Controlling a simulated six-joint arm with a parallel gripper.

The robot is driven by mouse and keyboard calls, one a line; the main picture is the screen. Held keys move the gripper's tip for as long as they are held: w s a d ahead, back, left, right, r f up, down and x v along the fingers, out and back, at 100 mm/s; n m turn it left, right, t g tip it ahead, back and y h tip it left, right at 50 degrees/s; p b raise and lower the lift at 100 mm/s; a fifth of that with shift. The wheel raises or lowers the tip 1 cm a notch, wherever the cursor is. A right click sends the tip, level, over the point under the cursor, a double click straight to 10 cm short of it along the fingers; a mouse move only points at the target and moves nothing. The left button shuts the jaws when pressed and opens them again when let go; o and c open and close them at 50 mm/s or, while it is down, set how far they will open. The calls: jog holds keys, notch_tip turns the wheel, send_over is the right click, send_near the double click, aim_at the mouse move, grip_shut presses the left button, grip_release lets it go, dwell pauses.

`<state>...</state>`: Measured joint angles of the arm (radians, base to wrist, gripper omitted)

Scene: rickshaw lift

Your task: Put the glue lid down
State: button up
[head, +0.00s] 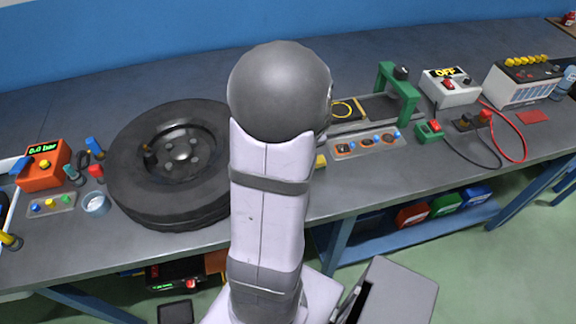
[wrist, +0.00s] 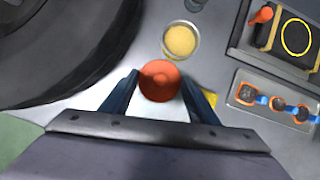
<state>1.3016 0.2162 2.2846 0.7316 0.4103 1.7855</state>
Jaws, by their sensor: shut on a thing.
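The glue lid (wrist: 160,72), a round orange-red cap, is between the two blue fingers of my gripper (wrist: 160,84) in the wrist view. My gripper is shut on it. A small round pot with a pale rim and yellow contents (wrist: 181,40), which looks like the open glue pot, stands just beyond the lid. The lid is apart from the pot's opening in this view. Whether the lid touches the bench cannot be told. In the head view my arm hides the gripper, the lid and the pot.
A large black tyre (head: 122,173) lies left of my arm, close to the gripper in the wrist view (wrist: 60,75). A grey tray with orange and blue pieces (head: 342,155) is to the right. A green-framed fixture (head: 383,82) stands behind it. The bench's front edge is near.

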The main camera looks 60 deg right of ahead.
jog(key=shift+f+b, duration=0.6)
jog(key=shift+f, duration=0.95)
jog(key=shift+f, duration=0.15)
jog(key=o, duration=1)
jog(key=shift+r, duration=0.4)
jog(key=p+v, duration=0.3)
jog(key=v, duration=0.8)
jog(key=shift+s+a+r, duration=0.15)
jog(key=shift+s+r, duration=0.05)
